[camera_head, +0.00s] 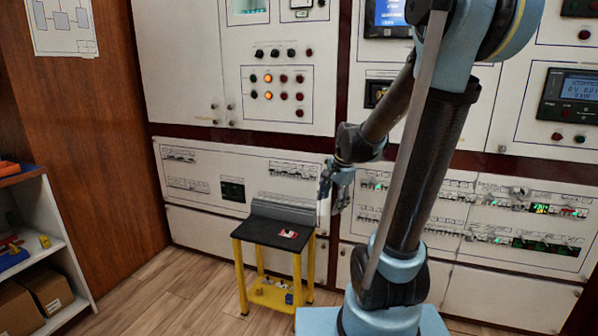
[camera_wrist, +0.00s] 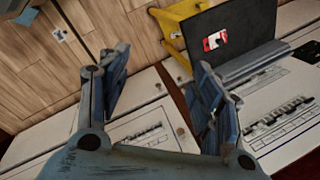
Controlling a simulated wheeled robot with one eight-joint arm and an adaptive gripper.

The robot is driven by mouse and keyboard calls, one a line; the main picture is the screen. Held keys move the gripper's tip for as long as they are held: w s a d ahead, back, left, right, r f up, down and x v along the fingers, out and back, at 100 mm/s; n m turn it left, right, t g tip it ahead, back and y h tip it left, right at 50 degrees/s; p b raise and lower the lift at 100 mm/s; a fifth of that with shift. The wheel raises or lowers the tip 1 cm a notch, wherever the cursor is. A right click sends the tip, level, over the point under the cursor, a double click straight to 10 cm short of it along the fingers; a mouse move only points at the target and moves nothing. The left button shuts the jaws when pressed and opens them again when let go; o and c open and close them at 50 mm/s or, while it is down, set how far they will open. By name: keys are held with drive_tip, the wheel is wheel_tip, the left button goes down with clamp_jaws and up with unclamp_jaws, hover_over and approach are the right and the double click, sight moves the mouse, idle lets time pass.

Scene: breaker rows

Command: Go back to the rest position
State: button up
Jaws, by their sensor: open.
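My gripper (camera_head: 337,186) hangs in front of the lower breaker panels in the head view, to the right of a small stand and a little above its top. In the wrist view, the two fingers of my gripper (camera_wrist: 155,88) are spread apart with nothing between them. My arm is raised and bent, reaching from the right side of the head view towards the panels. The breaker rows (camera_head: 293,171) sit in the lower panels behind the gripper, and some also show in the wrist view (camera_wrist: 277,120).
A yellow stand with a black top (camera_head: 262,234) carries a small red and white item (camera_head: 289,234). A shelf (camera_head: 55,245) with boxes stands at the left. Control cabinets (camera_head: 240,145) line the back wall. Wooden floor (camera_head: 190,290) is clear between shelf and stand.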

drive_tip(key=s+d+f+n+h, duration=0.1)
drive_tip(key=s+d+n, duration=0.3)
drive_tip(key=s, duration=0.6)
drive_tip(key=s+d+f+n+h, duration=0.1)
drive_tip(key=s+d+f+n, duration=0.1)
drive_tip(key=s+d+n, duration=0.2)
drive_tip(key=shift+s+f+n, duration=0.35)
drive_tip(key=shift+s+n, duration=1.25)
drive_tip(key=shift+s, duration=1.65)
